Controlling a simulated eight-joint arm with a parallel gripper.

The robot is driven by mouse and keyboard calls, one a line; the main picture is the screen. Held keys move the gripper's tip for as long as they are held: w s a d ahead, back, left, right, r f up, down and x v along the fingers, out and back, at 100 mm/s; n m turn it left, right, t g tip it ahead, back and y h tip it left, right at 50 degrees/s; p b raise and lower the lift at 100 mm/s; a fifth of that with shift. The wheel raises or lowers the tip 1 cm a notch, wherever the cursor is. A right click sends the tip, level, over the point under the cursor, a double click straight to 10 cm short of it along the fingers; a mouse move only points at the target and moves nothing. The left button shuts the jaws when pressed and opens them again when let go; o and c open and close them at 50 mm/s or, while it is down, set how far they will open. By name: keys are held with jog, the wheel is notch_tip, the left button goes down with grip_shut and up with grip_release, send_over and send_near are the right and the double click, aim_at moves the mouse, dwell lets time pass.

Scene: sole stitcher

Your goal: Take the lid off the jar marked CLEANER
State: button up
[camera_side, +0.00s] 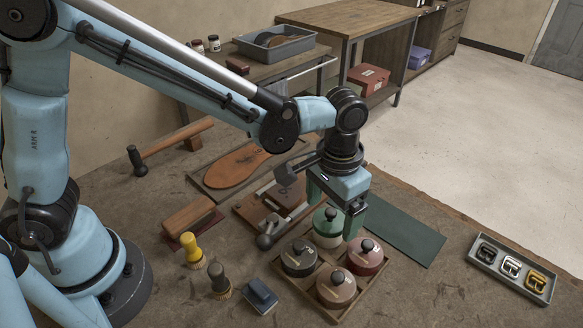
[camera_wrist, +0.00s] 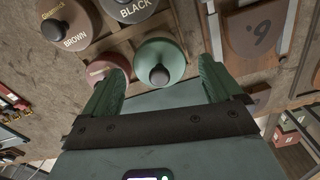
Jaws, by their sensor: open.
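Several lidded jars sit in a wooden tray (camera_side: 318,306). The jar with the green lid (camera_side: 327,222) is at the back of the tray, and its lid with dark knob (camera_wrist: 160,62) shows in the wrist view. The word CLEANER is not readable on any jar. Jars marked BROWN (camera_wrist: 70,22) and BLACK (camera_wrist: 128,6) and a dark red jar (camera_side: 366,257) share the tray. My gripper (camera_side: 335,205) is open and empty above the green-lidded jar. In the wrist view its fingers (camera_wrist: 157,84) stand either side of the green lid, with no clear contact.
A wooden block (camera_side: 285,195) and a hammer-like tool (camera_side: 268,236) lie close beside my gripper. Brushes (camera_side: 192,250) stand left of the tray. A green mat (camera_side: 403,229) lies clear to the right, and a buckle tray (camera_side: 512,268) is farther right.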

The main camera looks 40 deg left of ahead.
jog(key=c, duration=1.1)
jog(key=shift+r, duration=0.1)
